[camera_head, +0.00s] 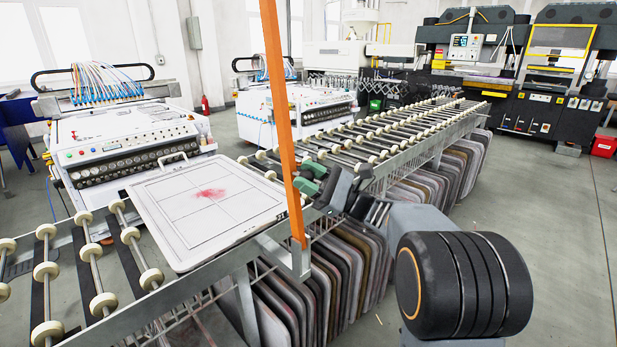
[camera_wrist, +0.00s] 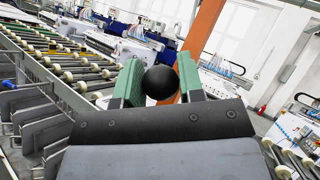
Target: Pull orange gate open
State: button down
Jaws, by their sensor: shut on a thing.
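The orange gate (camera_head: 280,90) is a long narrow bar standing up from a grey metal bracket (camera_head: 297,262) on the near side of the roller conveyor. Its top runs out of the head view. It also shows behind the fingers in the wrist view (camera_wrist: 203,28). My gripper (camera_head: 311,178) is beside the gate, on its right in the head view. In the wrist view its green-padded fingers (camera_wrist: 160,80) are shut on a round black knob (camera_wrist: 161,83), one pad on each side. How the knob joins the gate is hidden.
A white framed tray (camera_head: 210,205) with a red smudge lies on the rollers left of the gate. The roller conveyor (camera_head: 400,125) runs on to the back right. Several upright panels (camera_head: 330,280) hang beneath it. Open floor (camera_head: 560,200) lies to the right.

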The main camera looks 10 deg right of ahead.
jog(key=shift+f, duration=0.25)
jog(key=c, duration=1.2)
grip_release()
jog(key=shift+o, duration=0.9)
jog(key=shift+a, duration=0.15)
jog(key=shift+o, duration=1.3)
jog(key=shift+r, duration=0.1)
jog(key=b+v, duration=0.6)
jog(key=v, duration=0.8)
